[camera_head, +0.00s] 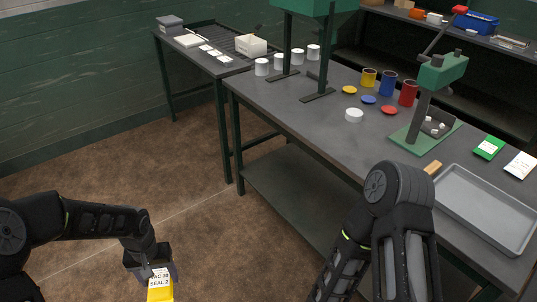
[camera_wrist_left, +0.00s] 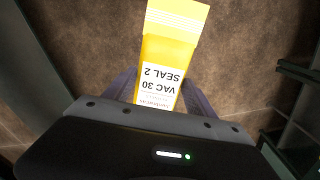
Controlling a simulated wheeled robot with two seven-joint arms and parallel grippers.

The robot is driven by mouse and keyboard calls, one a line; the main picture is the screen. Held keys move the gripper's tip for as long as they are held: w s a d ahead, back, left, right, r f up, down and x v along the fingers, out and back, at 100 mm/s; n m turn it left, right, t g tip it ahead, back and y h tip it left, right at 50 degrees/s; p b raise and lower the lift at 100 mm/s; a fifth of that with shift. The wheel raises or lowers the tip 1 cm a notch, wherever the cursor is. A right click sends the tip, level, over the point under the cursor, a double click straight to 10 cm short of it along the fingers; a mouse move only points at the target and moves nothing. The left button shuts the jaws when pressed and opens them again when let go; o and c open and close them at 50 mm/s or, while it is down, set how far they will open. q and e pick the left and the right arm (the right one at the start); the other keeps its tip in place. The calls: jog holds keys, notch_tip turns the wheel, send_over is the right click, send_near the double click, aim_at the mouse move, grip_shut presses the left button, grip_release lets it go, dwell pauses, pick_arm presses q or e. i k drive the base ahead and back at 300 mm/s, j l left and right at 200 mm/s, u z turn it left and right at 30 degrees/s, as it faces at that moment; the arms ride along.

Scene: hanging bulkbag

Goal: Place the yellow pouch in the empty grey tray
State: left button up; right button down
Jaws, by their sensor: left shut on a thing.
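The yellow pouch (camera_head: 160,292) has a white label and hangs in my left gripper (camera_head: 152,272) at the lower left of the head view, over the brown floor, away from the table. In the left wrist view the pouch (camera_wrist_left: 168,55) stands out between the two fingers of the left gripper (camera_wrist_left: 160,92), which is shut on it. The label reads "VAC 30 SEAL 2". The empty grey tray (camera_head: 486,208) lies on the table at the right. My right arm stands in front of the table, left of the tray; its fingertips are not visible.
The dark table (camera_head: 300,122) carries a green press (camera_head: 430,100), red, blue and yellow cups, white jars and lids. A green pouch (camera_head: 489,147) and a white pouch (camera_head: 521,165) lie behind the tray. A wooden-handled tool (camera_head: 433,167) is beside it.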

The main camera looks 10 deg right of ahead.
aim_at(478, 207)
jog(key=z, duration=2.8)
